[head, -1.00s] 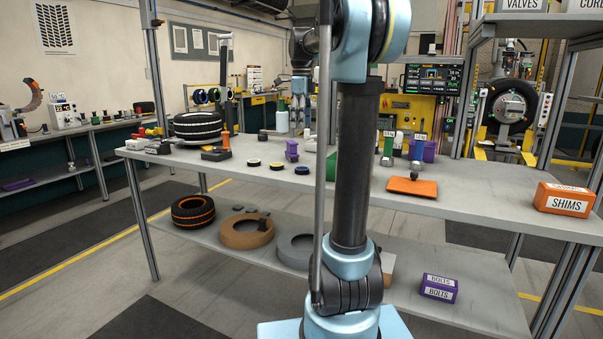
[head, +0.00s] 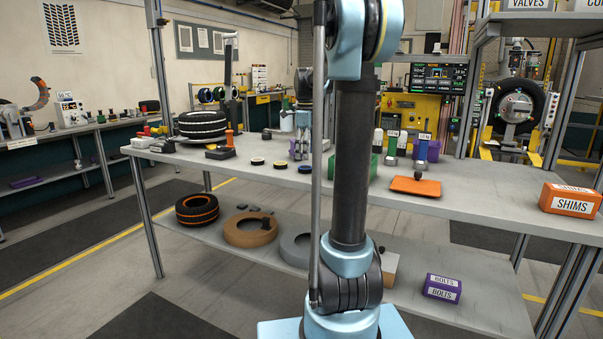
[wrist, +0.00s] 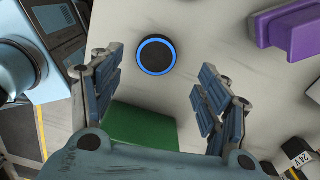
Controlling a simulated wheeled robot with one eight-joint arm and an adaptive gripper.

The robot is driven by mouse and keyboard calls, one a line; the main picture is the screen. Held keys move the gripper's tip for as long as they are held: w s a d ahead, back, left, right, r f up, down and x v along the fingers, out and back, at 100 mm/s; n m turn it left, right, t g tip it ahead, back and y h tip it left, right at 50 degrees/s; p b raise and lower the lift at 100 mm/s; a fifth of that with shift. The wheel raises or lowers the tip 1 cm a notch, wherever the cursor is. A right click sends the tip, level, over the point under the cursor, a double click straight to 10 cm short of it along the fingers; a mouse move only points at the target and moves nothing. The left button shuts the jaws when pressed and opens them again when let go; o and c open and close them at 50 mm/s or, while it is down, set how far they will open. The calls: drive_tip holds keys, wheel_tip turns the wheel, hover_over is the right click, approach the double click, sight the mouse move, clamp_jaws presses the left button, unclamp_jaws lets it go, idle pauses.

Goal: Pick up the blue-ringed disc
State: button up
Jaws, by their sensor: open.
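The blue-ringed disc (wrist: 156,55) is black with a bright blue ring and lies flat on the grey bench (head: 215,173). In the wrist view it shows ahead, roughly centred across the gap between my fingers. In the head view it is small and hard to make out near the gripper. My gripper (wrist: 160,75) is open and empty, its fingers spread on either side. In the head view the gripper (head: 300,148) hangs above the bench, just left of my arm's column.
A green block (wrist: 140,125) is close beneath the gripper in the wrist view, and a purple part (wrist: 285,28) lies at right. An orange plate (head: 415,186) and shims box (head: 570,199) stand farther right.

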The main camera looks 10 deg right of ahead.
sight(305, 167)
drive_tip(key=shift+s+a+f, duration=0.1)
drive_tip(key=shift+f, duration=2.6)
drive_tip(key=c, duration=1.1)
